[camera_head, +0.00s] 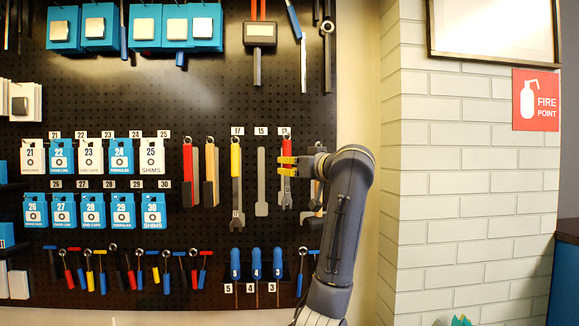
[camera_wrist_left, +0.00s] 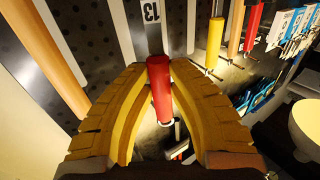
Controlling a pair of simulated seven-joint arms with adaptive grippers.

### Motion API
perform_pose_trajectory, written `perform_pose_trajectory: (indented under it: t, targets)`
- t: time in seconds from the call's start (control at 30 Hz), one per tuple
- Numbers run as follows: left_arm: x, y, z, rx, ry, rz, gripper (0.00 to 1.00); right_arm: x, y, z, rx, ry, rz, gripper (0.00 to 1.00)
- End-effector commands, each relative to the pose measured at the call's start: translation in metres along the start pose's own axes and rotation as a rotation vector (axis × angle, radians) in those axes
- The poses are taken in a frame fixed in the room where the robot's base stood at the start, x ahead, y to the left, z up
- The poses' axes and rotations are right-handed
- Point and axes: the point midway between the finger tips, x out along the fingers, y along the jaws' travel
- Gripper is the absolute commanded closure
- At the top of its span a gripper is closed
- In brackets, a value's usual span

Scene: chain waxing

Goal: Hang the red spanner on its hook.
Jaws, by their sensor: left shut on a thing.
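The red spanner (camera_head: 286,146) is upright against the black pegboard, just below the label 13. Its red handle is at the top and its grey open jaw (camera_head: 286,198) points down. My left gripper (camera_head: 286,166) has its yellow fingers shut on the red handle. In the left wrist view the red handle (camera_wrist_left: 159,90) stands between the two curved yellow fingers. My right gripper is not in view.
A yellow-handled spanner (camera_head: 236,160) and a plain grey tool (camera_head: 262,185) hang to the left. An orange-handled tool (camera_head: 319,185) hangs close on the right, partly behind my arm. Blue-handled tools (camera_head: 255,264) are below.

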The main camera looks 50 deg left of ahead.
Motion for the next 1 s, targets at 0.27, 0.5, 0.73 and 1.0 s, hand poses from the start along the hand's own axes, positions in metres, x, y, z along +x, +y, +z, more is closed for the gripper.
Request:
perform_pose_trajectory:
  t: [0.27, 0.5, 0.73, 1.0]
  targets:
    - [0.012, 0.006, 0.001, 0.001, 0.001, -0.002, 1.00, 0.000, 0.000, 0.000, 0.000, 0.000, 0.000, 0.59]
    - [0.023, 0.012, 0.001, 0.001, 0.002, -0.002, 1.00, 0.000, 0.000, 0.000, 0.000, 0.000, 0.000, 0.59]
    - [0.033, 0.018, 0.001, 0.001, 0.001, -0.002, 1.00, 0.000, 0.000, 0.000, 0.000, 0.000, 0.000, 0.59]
    - [0.041, 0.023, 0.004, 0.000, 0.000, -0.001, 1.00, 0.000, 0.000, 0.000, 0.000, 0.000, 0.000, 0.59]
